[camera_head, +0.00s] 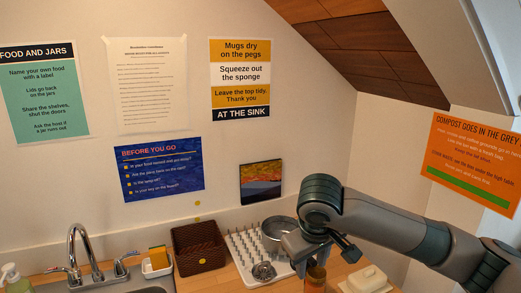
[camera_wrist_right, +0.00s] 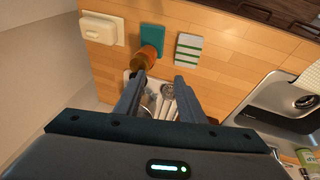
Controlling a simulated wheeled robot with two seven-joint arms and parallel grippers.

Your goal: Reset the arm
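My right arm comes in from the right in the head view, and its gripper (camera_head: 312,248) hangs over the counter by the dish rack (camera_head: 245,262). In the right wrist view the two fingers of the right gripper (camera_wrist_right: 159,79) stand apart with a gap between them. Metal items on the white rack show through that gap, and nothing appears clamped. An amber jar (camera_wrist_right: 146,58) shows just past the left fingertip; whether they touch I cannot tell. My left gripper is in neither view.
A sink with a tap (camera_head: 84,250) is at the left, with a brown basket (camera_head: 199,248) beside it. A metal bowl (camera_head: 277,229) is at the rack. A cream butter dish (camera_head: 368,280) stands on the wooden counter at the right. A sloped wooden ceiling (camera_head: 375,45) hangs low above.

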